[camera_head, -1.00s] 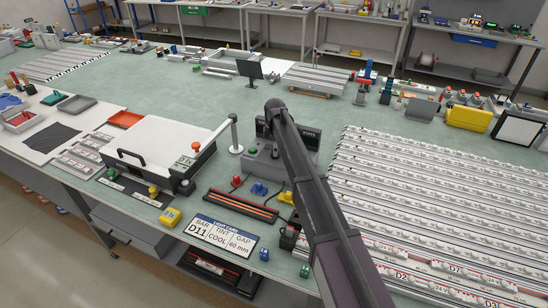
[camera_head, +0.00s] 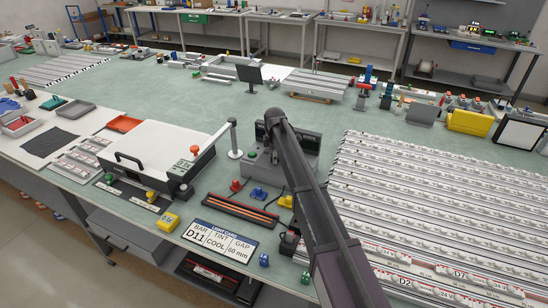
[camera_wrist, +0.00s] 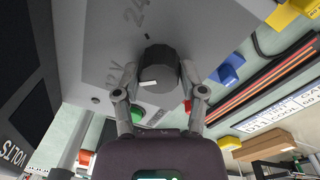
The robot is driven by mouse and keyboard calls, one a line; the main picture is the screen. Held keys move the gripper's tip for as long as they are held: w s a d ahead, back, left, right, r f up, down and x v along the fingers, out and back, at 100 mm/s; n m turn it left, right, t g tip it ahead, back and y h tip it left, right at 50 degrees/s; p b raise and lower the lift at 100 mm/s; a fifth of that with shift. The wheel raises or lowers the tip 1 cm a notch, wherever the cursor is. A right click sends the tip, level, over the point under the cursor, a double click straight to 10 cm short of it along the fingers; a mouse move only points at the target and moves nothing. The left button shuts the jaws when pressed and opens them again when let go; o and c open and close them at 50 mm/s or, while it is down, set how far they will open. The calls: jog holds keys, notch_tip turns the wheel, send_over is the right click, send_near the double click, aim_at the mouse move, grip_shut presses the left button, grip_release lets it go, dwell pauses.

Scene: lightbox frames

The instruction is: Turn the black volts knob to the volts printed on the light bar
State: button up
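The black volts knob (camera_wrist: 161,70) sits on a grey box face in the wrist view. Its white pointer mark is on the lower left side, towards the printed 12 V. The 24 V print and a tick stand above it. My gripper (camera_wrist: 158,82) has one finger on each side of the knob, with a narrow gap showing at the left; firm contact does not show. In the head view the grey control box (camera_head: 262,170) is partly hidden by my arm, which also hides the knob. Light bars (camera_head: 430,215) lie in rows at the right; front labels read 24 V.
The order card (camera_head: 220,238) reads BAR D11, TINT COOL, GAP 60 mm. A white-lidded fixture (camera_head: 155,150) stands left of the box. A dark rack with orange strips (camera_head: 240,209) and blue and yellow blocks lie close in front of the box.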

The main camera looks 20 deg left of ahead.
jog(key=c, duration=0.4)
jog(key=shift+m, duration=0.4)
jog(key=m, duration=0.7)
jog(key=shift+m, duration=0.3)
jog(key=m, duration=0.3)
jog(key=shift+m+h, duration=0.3)
jog(key=shift+m, duration=0.1)
jog(key=shift+w+m, duration=0.1)
jog(key=shift+m, duration=1.8)
